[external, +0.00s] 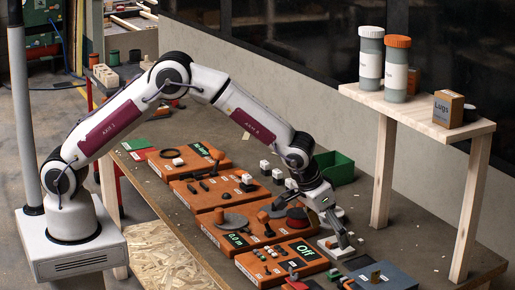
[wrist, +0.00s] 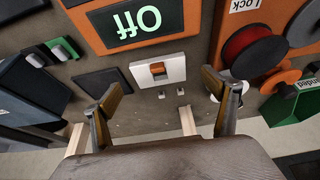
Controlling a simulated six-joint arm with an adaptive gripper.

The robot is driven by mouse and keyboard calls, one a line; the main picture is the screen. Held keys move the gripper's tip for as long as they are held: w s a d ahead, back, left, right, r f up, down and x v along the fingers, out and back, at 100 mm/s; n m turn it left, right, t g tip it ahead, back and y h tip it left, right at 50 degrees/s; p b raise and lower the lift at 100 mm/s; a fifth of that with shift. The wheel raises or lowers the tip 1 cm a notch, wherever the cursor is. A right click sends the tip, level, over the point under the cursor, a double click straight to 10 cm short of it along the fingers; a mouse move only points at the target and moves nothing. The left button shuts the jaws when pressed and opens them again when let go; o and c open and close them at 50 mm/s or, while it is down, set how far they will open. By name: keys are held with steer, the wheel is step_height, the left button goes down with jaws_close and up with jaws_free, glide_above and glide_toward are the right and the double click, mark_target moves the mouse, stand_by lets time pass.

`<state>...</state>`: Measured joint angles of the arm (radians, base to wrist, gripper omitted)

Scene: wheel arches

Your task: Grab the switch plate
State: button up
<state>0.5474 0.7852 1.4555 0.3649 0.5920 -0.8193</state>
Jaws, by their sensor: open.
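The switch plate (wrist: 174,72) is a white rectangular plate with an orange-brown rocker in its middle. It lies on the table just beyond my fingertips in the wrist view, beside the orange "Off" box. In the external view the switch plate (external: 330,246) shows as a small white piece, partly hidden by my gripper. My gripper (wrist: 165,88) is open and empty, with one finger toward each side of the plate and apart from it. In the external view my gripper (external: 340,238) points down close above the plate.
The orange "Off" box (wrist: 108,22) borders the plate; it also shows in the external view (external: 283,247). A blue-grey box (external: 385,277) stands nearby. A red disc (wrist: 253,45) and green bin (wrist: 290,110) are at right. A wooden shelf (external: 420,115) holds jars.

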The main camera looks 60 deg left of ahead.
mark_target(333, 240)
steer(key=shift+x, duration=1.65)
steer(key=shift+w+r, duration=0.1)
steer(key=shift+w, duration=0.05)
steer(key=c, duration=1.2)
